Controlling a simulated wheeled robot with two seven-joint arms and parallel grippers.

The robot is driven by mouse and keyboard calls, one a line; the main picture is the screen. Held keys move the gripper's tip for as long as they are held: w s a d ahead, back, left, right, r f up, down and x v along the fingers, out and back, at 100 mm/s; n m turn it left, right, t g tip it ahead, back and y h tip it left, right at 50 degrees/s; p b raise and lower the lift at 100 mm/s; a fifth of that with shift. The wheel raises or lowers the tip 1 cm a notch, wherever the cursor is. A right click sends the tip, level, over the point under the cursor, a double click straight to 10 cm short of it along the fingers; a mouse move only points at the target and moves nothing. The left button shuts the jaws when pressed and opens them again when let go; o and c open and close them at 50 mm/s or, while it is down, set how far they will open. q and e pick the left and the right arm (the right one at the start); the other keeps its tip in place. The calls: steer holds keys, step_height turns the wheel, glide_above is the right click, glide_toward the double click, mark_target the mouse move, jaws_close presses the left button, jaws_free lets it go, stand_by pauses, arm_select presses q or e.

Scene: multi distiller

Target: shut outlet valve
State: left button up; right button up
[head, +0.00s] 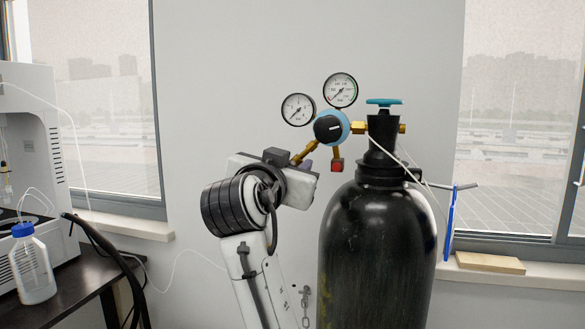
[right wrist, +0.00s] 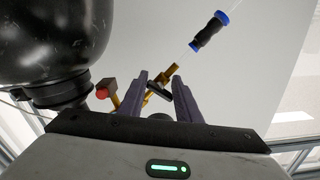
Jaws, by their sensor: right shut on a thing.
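The outlet valve, a small black knob (right wrist: 158,92) on a brass stem, sits between the two purple fingers of my right gripper (right wrist: 160,88) in the right wrist view. My right gripper (head: 285,165) is shut on it, beside the brass outlet pipe (head: 304,153) at the left of the regulator. In the head view the knob and fingertips are hidden by the gripper body. The blue regulator (head: 331,127) with its black dial carries two round gauges (head: 298,109) (head: 341,90). The left gripper is not in view.
The black gas cylinder (head: 375,255) with a teal handwheel (head: 384,102) stands right of my arm. A red-tipped fitting (head: 337,165) hangs close to the gripper, also seen in the right wrist view (right wrist: 102,93). A table (head: 85,285) with a bottle (head: 32,268) stands at left.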

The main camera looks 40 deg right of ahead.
steer(key=shift+f+m, duration=0.15)
steer(key=shift+m, duration=0.25)
steer(key=o, duration=1)
steer(key=shift+r, duration=0.25)
